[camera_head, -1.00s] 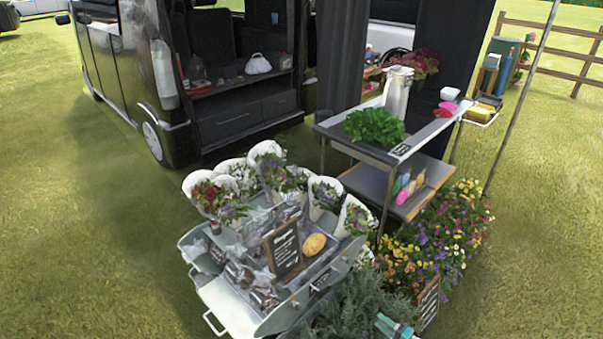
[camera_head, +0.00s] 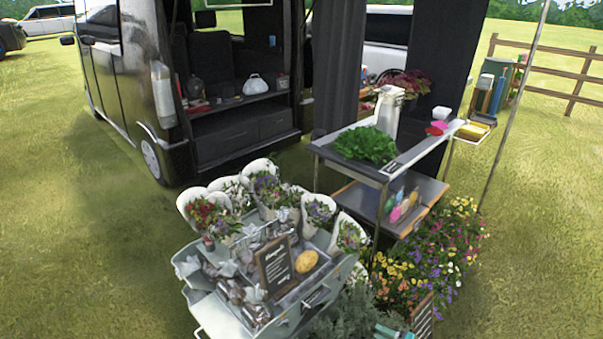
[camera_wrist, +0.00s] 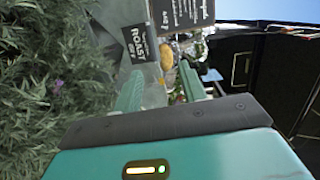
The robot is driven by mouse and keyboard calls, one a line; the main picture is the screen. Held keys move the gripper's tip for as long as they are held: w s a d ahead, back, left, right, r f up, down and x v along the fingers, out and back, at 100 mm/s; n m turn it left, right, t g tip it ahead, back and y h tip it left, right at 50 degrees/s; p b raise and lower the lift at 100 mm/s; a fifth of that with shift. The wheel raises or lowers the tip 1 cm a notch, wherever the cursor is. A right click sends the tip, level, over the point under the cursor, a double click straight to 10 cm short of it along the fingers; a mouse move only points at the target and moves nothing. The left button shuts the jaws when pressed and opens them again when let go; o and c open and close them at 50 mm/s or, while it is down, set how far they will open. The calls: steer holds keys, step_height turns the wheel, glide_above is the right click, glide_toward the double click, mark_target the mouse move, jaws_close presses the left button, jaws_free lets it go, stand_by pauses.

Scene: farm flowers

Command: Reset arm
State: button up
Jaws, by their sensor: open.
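My gripper (camera_wrist: 160,72) has two teal fingers standing apart in the wrist view, with nothing visibly held between them. A teal part of my gripper (camera_head: 393,332) also shows at the bottom edge of the head view, in front of grey-green foliage. The wrist view is turned on its side. Beyond the fingers it shows a yellow oval item (camera_wrist: 166,56) and a dark sign with white lettering (camera_wrist: 138,42). The rest of my arm is not clearly seen.
A pale flower cart (camera_head: 205,310) with wrapped bouquets and a chalkboard (camera_head: 273,265) stands at lower centre. Dense foliage (camera_wrist: 45,90) lies left of the fingers in the wrist view. A two-tier table (camera_head: 345,185) stands behind flowers (camera_head: 440,250). A black van (camera_head: 115,90) is behind. Grass is open at left.

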steer(key=w+a+r+n+g+h, duration=0.1)
steer(key=a+r+n+g, duration=0.25)
steer(key=r, duration=0.75)
steer(key=w+a+r+n+g+h, duration=0.15)
steer(key=r+g, duration=0.25)
steer(key=r, duration=0.6)
steer(key=s+a+r+n+g+h, duration=0.1)
steer(key=s+a+r+h, duration=0.15)
steer(key=r, duration=0.65)
steer(key=s+a+r+n+g+h, duration=0.1)
steer(key=s+a+r+h, duration=0.2)
steer(key=r, duration=0.7)
steer(key=s+a+r+t+h, duration=0.1)
steer(key=s+a+r+h, duration=0.2)
steer(key=s+r, duration=1)
steer(key=s+r+t+h, duration=0.2)
steer(key=s+r+t, duration=0.2)
steer(key=s, duration=1)
steer(key=shift+d+r+h, duration=0.3)
steer(key=shift+r+h, duration=0.1)
steer(key=shift+r, duration=0.2)
